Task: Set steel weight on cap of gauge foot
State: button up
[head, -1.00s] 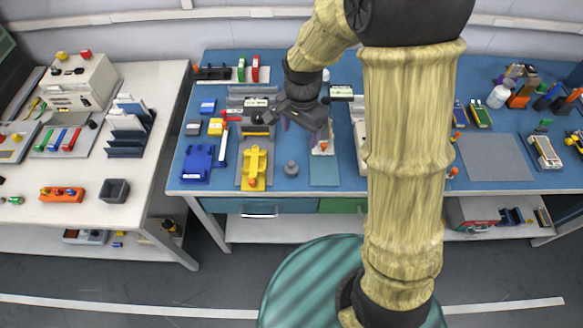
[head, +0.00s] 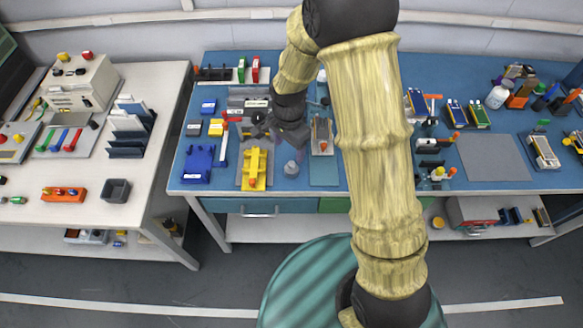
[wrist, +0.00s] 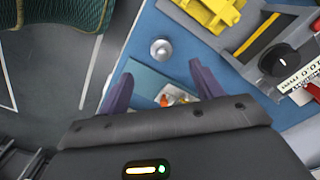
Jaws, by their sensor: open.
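The steel weight (head: 291,168) is a small grey cylinder with a knob on top, standing upright on the blue bench, right of a yellow fixture (head: 254,168). In the wrist view the weight (wrist: 161,48) stands beyond the fingertips, clear of them. My gripper (head: 290,144) is over the bench behind the weight, open and empty; its purple fingers (wrist: 161,84) are spread in the wrist view. A grey gauge (wrist: 285,62) with a black knob and a numeric display is at the right of the wrist view. I cannot make out its foot or cap clearly.
A teal mat (head: 323,174) lies right of the weight, with a small orange-tipped stand (head: 322,138) behind it. A blue fixture (head: 197,162) is at the left. The front bench edge is close to the weight. A grey mat (head: 496,158) lies clear at the right.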

aim_at(291, 163)
notch_tip(291, 163, down, 6)
jog(key=shift+r+p, duration=0.1)
jog(key=shift+p, duration=0.2)
jog(key=shift+w+d+f+p, duration=0.1)
jog(key=shift+f+p, duration=0.15)
jog(key=shift+f, duration=0.6)
jog(key=shift+w+d+f+p, duration=0.15)
jog(key=shift+f+p, duration=0.15)
jog(key=shift+f, duration=0.6)
jog(key=shift+w+d+f+p, duration=0.1)
jog(key=shift+f+p, duration=0.15)
jog(key=shift+f, duration=0.6)
jog(key=c, duration=1.4)
jog(key=shift+o, duration=0.2)
notch_tip(291, 163, up, 10)
jog(key=shift+r+b, duration=0.1)
jog(key=shift+b, duration=0.7)
